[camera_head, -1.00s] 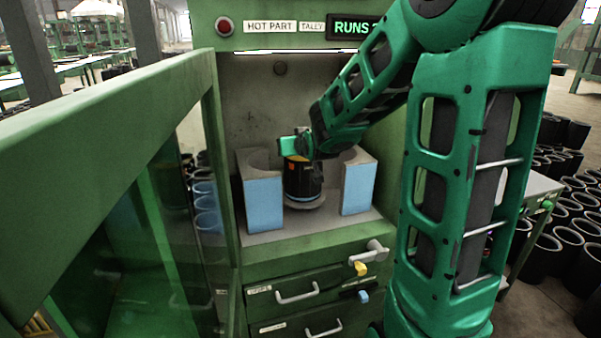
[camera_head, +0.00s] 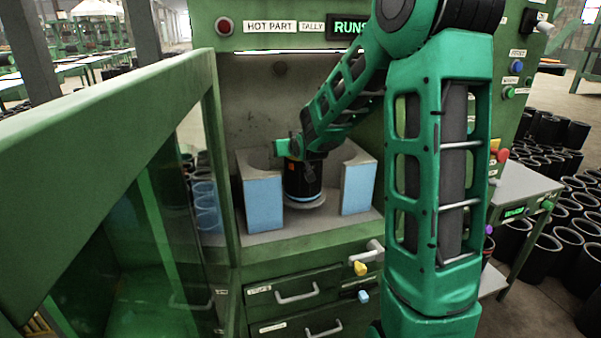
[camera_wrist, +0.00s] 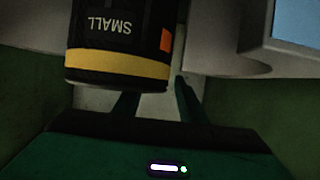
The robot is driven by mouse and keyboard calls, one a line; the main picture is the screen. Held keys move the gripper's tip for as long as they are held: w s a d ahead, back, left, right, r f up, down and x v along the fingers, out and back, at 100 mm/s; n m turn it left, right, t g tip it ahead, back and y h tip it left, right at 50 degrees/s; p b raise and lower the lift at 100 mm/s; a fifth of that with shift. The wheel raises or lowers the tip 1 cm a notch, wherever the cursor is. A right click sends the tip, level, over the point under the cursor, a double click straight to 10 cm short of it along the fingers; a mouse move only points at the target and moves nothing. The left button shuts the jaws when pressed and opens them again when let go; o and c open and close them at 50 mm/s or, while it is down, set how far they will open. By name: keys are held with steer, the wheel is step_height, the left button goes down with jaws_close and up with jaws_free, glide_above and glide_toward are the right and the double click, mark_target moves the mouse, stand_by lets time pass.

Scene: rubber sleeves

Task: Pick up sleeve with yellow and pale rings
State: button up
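The black sleeve (camera_head: 303,182) stands upright on a round plate in the machine's bay, between two blue-fronted blocks. In the wrist view the sleeve (camera_wrist: 118,45) appears upside down, with a "SMALL" label, an orange patch and a yellow ring at its rim. My gripper (camera_head: 290,150) is at the top of the sleeve. In the wrist view my gripper (camera_wrist: 158,95) has its fingers apart; the left one runs behind the sleeve's rim, the right one is just outside its wall with a small gap. The left fingertip is hidden.
The left block (camera_head: 263,200) and right block (camera_head: 358,188) stand close on either side of the sleeve. A green-framed glass door (camera_head: 165,215) stands open at the left. Drawers with handles (camera_head: 297,297) are below. Many black sleeves (camera_head: 540,250) stand at the right.

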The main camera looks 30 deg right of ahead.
jaws_close()
stand_by(1.3)
